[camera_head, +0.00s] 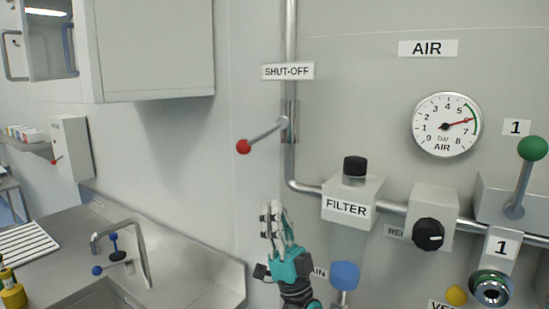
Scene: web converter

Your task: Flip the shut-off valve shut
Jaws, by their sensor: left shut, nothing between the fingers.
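The shut-off valve (290,122) sits on a vertical metal pipe under a "SHUT-OFF" label (288,71). Its lever (266,134) sticks out to the left and slightly down, across the line of the pipe, and ends in a red ball (243,147). My left gripper (271,212) is below the lever and a little right of the red ball, fingers pointing up. Its fingers are together, with nothing held, and it appears apart from the lever. My right gripper is not in view.
Right of the pipe are a filter box (347,208), a regulator with a black knob (428,234), a pressure gauge (446,125) and a green-ball lever (532,148). A blue knob (345,275) stands beside my gripper. A sink tap (122,245) and wall cabinet (150,50) are left.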

